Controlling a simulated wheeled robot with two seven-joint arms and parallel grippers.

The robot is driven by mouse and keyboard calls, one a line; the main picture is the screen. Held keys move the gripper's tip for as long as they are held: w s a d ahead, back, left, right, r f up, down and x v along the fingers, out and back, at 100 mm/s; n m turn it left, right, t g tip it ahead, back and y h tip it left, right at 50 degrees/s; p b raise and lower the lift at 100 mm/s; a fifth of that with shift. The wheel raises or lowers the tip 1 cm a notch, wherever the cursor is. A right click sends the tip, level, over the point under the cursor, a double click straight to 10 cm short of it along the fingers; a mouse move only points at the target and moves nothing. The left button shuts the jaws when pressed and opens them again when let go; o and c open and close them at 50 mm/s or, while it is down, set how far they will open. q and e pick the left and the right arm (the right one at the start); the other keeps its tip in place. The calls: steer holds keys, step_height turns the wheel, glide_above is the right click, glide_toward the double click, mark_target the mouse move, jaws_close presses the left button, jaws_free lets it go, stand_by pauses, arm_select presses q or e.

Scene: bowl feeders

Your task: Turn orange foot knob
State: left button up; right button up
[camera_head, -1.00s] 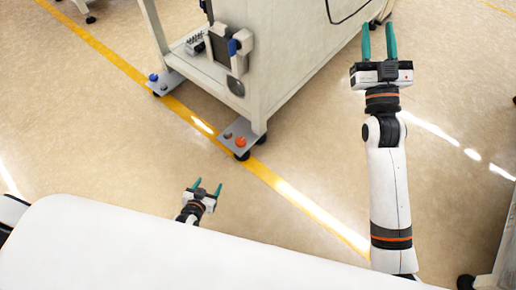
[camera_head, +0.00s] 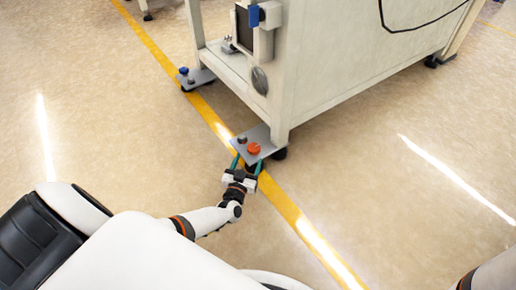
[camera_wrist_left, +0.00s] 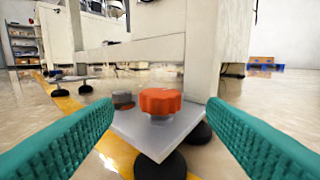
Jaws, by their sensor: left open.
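The orange foot knob (camera_head: 254,148) sits on a grey metal foot plate (camera_head: 264,134) at the near corner of the cream machine frame. In the left wrist view the knob (camera_wrist_left: 160,101) is a lobed orange cap, upright on the plate (camera_wrist_left: 186,128), near the middle of the picture. My left gripper (camera_head: 247,165) is open, its teal fingers pointing at the knob. In the wrist view the fingers (camera_wrist_left: 161,108) spread to either side of the knob, with gaps on both sides; they hold nothing. My right gripper is out of view.
A smaller dark knob (camera_head: 242,140) stands on the same plate, left of the orange one. The machine frame (camera_head: 340,65) rises just behind the plate. Another foot plate with a blue knob (camera_head: 184,71) lies farther back. The floor around is open, with a yellow line (camera_head: 290,212).

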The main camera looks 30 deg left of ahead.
mark_target(255, 144)
arm_select(q)
steer(key=b+x, duration=0.1)
steer(key=x, duration=0.1)
steer(key=b+x, duration=0.2)
steer(key=x, duration=0.1)
steer(key=b+x, duration=0.2)
steer(key=x, duration=0.1)
steer(key=shift+f, duration=0.3)
steer(key=shift+w+a+r+b, duration=0.2)
steer(key=shift+w+b, duration=0.1)
steer(key=shift+w, duration=0.4)
steer(key=c, duration=1)
